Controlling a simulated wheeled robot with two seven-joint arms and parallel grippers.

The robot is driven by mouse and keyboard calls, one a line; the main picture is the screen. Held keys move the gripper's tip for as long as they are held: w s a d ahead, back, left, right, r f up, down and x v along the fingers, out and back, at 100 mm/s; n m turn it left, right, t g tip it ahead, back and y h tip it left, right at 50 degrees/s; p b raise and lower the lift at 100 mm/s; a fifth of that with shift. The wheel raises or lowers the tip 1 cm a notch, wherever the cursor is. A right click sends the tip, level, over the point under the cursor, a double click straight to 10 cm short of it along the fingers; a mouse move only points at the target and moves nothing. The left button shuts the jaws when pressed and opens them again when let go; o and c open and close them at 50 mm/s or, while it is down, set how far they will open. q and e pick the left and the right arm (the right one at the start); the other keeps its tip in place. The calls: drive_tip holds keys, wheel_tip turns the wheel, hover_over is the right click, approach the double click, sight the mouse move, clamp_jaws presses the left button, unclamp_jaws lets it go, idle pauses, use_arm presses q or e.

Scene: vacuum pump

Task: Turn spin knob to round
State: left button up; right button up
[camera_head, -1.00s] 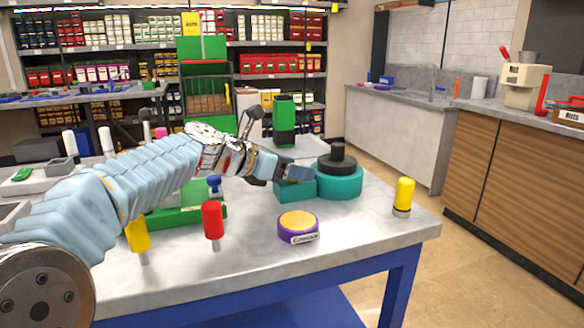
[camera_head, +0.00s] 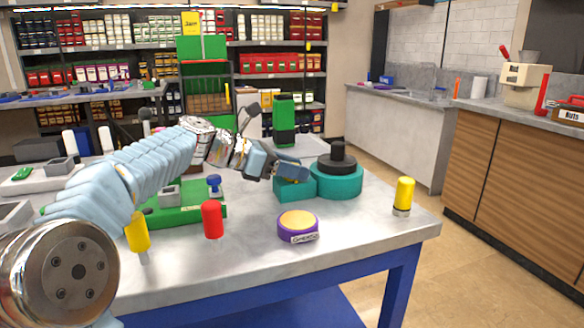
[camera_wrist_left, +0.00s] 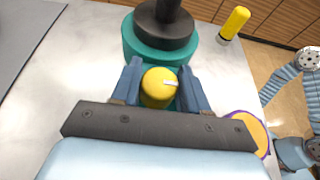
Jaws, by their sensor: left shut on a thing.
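The spin knob (camera_wrist_left: 159,88) is yellow with a short white mark that points right in the left wrist view. It sits on the teal pump base (camera_head: 292,189), beside the round teal body (camera_head: 342,186) with its black stepped top (camera_head: 337,160). My left gripper (camera_wrist_left: 160,88) is over the knob from above, one blue finger on each side, shut on it. In the head view my left gripper (camera_head: 292,173) hides the knob. No right gripper shows in the head view.
A purple and yellow button (camera_head: 298,224) stands in front of the pump. A yellow-topped peg (camera_head: 403,195) is to its right, and a red-topped peg (camera_head: 212,218) and a green fixture (camera_head: 190,211) are to its left.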

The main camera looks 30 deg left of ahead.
use_arm(q)
drive_tip(key=o, duration=1)
drive_tip(key=shift+c, duration=0.2)
drive_tip(key=v, duration=1.4)
drive_tip(key=shift+w+f, duration=0.1)
